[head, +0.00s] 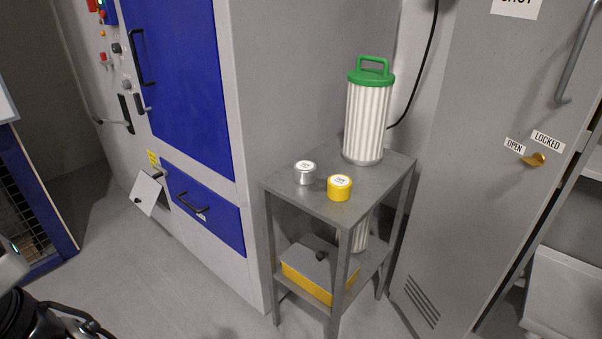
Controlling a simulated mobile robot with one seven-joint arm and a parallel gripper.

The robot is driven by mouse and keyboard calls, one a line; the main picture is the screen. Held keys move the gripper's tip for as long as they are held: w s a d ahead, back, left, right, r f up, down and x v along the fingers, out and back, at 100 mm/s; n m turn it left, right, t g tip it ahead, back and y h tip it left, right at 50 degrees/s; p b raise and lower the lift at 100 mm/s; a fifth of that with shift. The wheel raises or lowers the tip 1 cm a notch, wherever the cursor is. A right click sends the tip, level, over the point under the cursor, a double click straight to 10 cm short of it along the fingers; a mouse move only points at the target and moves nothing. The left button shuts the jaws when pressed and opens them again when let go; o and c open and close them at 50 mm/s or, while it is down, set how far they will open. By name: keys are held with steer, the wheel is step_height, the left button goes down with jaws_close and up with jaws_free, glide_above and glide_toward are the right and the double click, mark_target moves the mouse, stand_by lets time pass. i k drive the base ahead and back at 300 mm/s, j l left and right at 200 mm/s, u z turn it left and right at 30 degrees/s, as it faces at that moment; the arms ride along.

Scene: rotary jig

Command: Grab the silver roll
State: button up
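The silver roll (305,173) is a short cylinder with a white label on its top. It stands upright near the left side of the grey metal stand's top (330,208). A yellow roll (339,188) of similar shape stands just right of it and nearer the front, apart from it. Part of my arm shows at the lower left corner, far from the stand. My gripper's fingers are not in view.
A tall white pleated filter (366,112) with a green handled cap stands behind the rolls. A yellow box (307,280) sits on the lower shelf. A blue-and-grey machine (190,90) is left, a grey locker (490,120) right. The floor (170,270) before the machine is clear.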

mark_target(305, 171)
steer(key=i+j, duration=0.1)
steer(key=i, duration=0.55)
steer(key=i+j+z, duration=0.1)
steer(key=i, duration=0.55)
